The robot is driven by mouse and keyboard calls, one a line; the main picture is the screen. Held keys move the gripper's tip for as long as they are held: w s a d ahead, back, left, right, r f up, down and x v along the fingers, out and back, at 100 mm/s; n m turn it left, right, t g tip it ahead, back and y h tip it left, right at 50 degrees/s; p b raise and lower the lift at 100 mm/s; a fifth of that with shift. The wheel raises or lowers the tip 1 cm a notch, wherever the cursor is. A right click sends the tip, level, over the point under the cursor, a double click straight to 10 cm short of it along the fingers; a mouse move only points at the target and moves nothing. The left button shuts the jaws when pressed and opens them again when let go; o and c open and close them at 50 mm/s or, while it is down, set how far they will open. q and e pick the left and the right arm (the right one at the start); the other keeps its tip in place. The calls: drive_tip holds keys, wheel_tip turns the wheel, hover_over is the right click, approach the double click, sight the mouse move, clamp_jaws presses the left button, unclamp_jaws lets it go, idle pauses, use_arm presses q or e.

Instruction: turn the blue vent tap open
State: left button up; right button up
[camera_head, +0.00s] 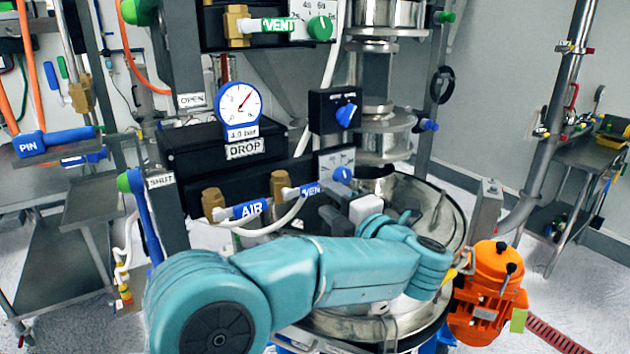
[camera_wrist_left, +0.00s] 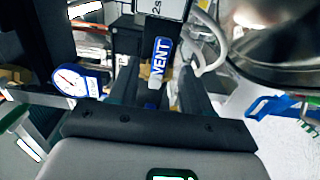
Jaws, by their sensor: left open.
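The blue vent tap (camera_head: 309,190) has a lever with a blue sleeve lettered in white, partly cut off by my gripper in the head view. The lever points right from a brass body (camera_head: 279,184). In the left wrist view its blue VENT sleeve (camera_wrist_left: 161,62) shows between the two dark fingers. My left gripper (camera_head: 332,207) is open, with its fingers close to the lever. I cannot tell whether a finger touches it. My left arm crosses the front of the head view. My right gripper is not in view.
A blue AIR tap (camera_head: 250,209) is just left of the vent tap. A green VENT tap (camera_head: 279,25) is above. A pressure gauge (camera_head: 239,104) stands on the black box. The steel sifter bowl (camera_head: 455,215) and orange motor (camera_head: 492,290) are to the right. White hoses loop near the taps.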

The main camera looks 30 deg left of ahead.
sight(316, 191)
use_arm(q)
drive_tip(key=p+x, duration=0.1)
drive_tip(key=x, duration=0.5)
drive_tip(key=shift+w, duration=0.1)
drive_tip(key=shift+w+a+f, duration=0.1)
drive_tip(key=shift+f, duration=0.05)
clamp_jaws()
